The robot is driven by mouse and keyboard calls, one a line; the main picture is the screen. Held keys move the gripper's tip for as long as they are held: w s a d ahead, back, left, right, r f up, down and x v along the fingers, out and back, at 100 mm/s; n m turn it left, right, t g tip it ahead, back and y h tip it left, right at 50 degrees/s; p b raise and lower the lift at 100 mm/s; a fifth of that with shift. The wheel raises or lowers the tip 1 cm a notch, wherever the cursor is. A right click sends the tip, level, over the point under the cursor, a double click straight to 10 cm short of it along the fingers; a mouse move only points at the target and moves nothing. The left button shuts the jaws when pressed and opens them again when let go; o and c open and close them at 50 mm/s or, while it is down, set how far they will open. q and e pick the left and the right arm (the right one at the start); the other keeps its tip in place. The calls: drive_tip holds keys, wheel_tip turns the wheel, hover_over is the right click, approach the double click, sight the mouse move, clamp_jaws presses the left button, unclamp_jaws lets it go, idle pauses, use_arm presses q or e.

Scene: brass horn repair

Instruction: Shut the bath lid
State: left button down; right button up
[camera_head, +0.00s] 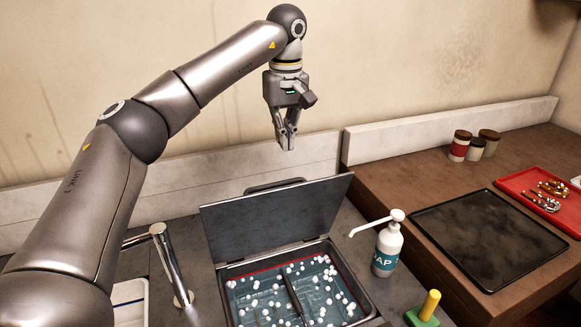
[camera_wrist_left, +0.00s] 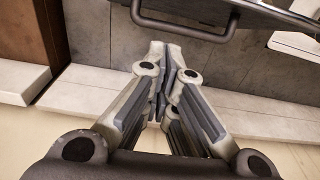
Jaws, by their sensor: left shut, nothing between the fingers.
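The bath lid (camera_head: 275,217) is a dark grey panel standing raised and tilted at the back of the bath (camera_head: 363,306). A dark bar handle (camera_head: 274,186) shows at its top edge. The bath is open and holds liquid with many white floating balls and a dark divider. My left gripper (camera_head: 287,143) is shut and empty. It hangs above and behind the lid, near the back wall, apart from it. In the left wrist view the shut fingers (camera_wrist_left: 160,60) point toward the counter, with the handle (camera_wrist_left: 185,30) just beyond them. My right gripper is not in view.
A soap bottle (camera_head: 387,250) stands right of the bath, with a yellow-handled green tool (camera_head: 424,312) in front. A tap (camera_head: 171,265) stands left of the bath. Farther right are a black tray (camera_head: 487,240), a red tray (camera_head: 533,182) and several jars (camera_head: 460,146).

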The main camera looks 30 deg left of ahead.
use_arm(q)
drive_tip(key=p, duration=0.2)
hover_over(288, 183)
drive_tip(key=w+a, duration=0.2)
wheel_tip(288, 183, down, 6)
drive_tip(key=shift+s+d+f, duration=0.15)
drive_tip(key=shift+s+d, duration=0.4)
drive_tip(key=shift+s+d+f, duration=0.15)
drive_tip(key=shift+s+d, duration=0.4)
drive_tip(key=shift+s+d+f+p, duration=0.25)
drive_tip(key=shift+s+d+p, duration=0.05)
drive_tip(key=shift+d+p, duration=0.1)
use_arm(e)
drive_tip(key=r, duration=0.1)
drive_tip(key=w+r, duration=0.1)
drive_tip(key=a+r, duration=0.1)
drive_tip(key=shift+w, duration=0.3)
use_arm(q)
drive_tip(key=shift+d, duration=0.1)
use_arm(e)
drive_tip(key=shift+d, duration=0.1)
